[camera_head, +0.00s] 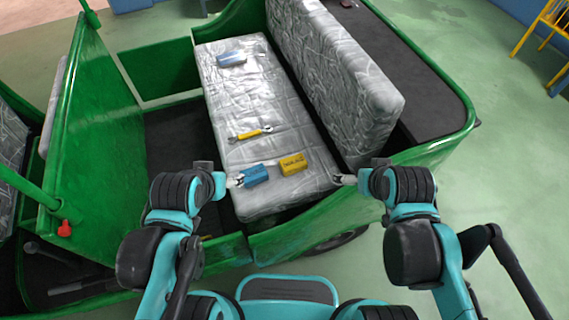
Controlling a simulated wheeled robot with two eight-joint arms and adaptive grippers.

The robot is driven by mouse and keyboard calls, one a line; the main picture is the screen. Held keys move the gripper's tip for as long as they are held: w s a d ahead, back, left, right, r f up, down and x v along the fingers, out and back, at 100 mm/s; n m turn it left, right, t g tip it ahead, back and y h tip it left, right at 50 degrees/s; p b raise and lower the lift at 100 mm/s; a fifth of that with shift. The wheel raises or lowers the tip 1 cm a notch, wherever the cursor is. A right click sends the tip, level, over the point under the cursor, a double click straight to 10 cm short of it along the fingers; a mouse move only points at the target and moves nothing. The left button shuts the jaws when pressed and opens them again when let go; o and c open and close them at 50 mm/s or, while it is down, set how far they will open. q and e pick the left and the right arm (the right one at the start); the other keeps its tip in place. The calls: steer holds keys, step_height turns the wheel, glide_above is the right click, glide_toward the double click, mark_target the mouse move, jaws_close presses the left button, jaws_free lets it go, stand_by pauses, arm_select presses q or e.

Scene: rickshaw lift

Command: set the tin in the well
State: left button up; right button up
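A blue box-like tin (256,175) lies near the front edge of the silver quilted seat, and a yellow box (293,164) lies just right of it. I cannot tell from their labels which is the tin. My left gripper (237,181) is at the left end of the blue one; I cannot tell whether it touches or grips it. My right gripper (343,180) is by the seat's right front edge, apart from the yellow box, and looks empty. The well, a dark floor (172,140), lies left of the seat inside the green rickshaw, with its near part hidden by my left arm.
A yellow wrench-like tool (250,133) lies mid-seat, and a blue and silver packet (231,59) lies at the far end. The seat backrest (335,75) rises on the right. A green partition (95,120) stands left of the well. The visible well floor is clear.

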steer(key=w, duration=0.1)
steer(key=n+g, duration=0.5)
steer(key=g, duration=0.2)
glide_above(295, 165)
steer(key=f, duration=1.9)
steer(key=shift+w+d+f, duration=0.1)
steer(key=shift+w+d, duration=0.15)
steer(key=shift+w, duration=0.05)
step_height(295, 165, down, 3)
steer(key=shift+a+r+b, duration=0.1)
steer(key=shift+b, duration=0.2)
steer(key=f+b, duration=0.1)
steer(key=f, duration=0.2)
steer(key=f+b, duration=0.1)
steer(key=f, duration=0.1)
steer(key=shift+s+a+f+b, duration=0.15)
steer(key=shift+s+f+b, duration=0.05)
steer(key=shift+s+b, duration=0.1)
steer(key=shift+r, duration=0.1)
steer(key=shift+c, duration=0.3)
steer(key=c, duration=1.1)
